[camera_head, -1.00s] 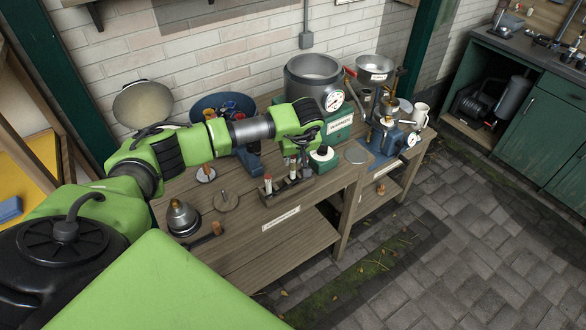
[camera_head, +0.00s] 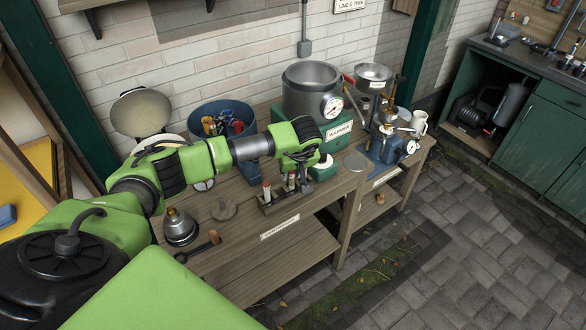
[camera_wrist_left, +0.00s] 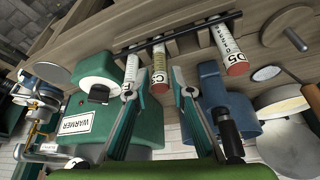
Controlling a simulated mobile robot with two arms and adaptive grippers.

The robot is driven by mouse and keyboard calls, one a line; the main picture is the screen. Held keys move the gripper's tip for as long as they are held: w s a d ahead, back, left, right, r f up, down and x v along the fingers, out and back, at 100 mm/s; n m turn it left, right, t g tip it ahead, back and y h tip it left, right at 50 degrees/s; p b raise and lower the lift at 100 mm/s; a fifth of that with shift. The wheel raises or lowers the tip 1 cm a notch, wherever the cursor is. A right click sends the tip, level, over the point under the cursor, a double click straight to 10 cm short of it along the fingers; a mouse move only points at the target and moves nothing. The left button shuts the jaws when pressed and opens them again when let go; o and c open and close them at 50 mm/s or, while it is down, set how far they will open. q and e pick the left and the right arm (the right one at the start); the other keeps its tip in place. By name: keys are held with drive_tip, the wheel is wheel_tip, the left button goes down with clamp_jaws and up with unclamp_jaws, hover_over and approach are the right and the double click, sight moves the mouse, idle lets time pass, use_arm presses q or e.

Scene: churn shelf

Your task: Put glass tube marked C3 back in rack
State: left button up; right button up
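The dark tube rack (camera_head: 287,203) stands at the front of the wooden bench; its bar (camera_wrist_left: 178,36) crosses the top of the left wrist view. Three red-ended tubes show there. The right one (camera_wrist_left: 225,42) reads D5. The middle, yellowish one (camera_wrist_left: 159,62) shows a C, its second character unclear. My left gripper (camera_head: 302,176) is over the rack. In the left wrist view its fingers (camera_wrist_left: 152,86) are apart, with the middle tube's end appearing between them; contact is unclear. My right gripper is out of view.
The green warmer (camera_head: 338,138) with a steel pot (camera_head: 312,85) stands close behind the rack. A blue bucket (camera_head: 222,112), a metal burner (camera_head: 179,226) and a round wooden stand (camera_head: 224,210) are left of it.

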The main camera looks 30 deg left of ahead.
use_arm(q)
drive_tip(key=shift+d+r, duration=0.1)
drive_tip(key=shift+r, duration=0.25)
drive_tip(key=b+v, duration=0.4)
drive_tip(key=v, duration=0.7)
drive_tip(key=shift+s+r, duration=0.2)
drive_tip(key=shift+s, duration=0.05)
drive_tip(key=shift+d, duration=0.1)
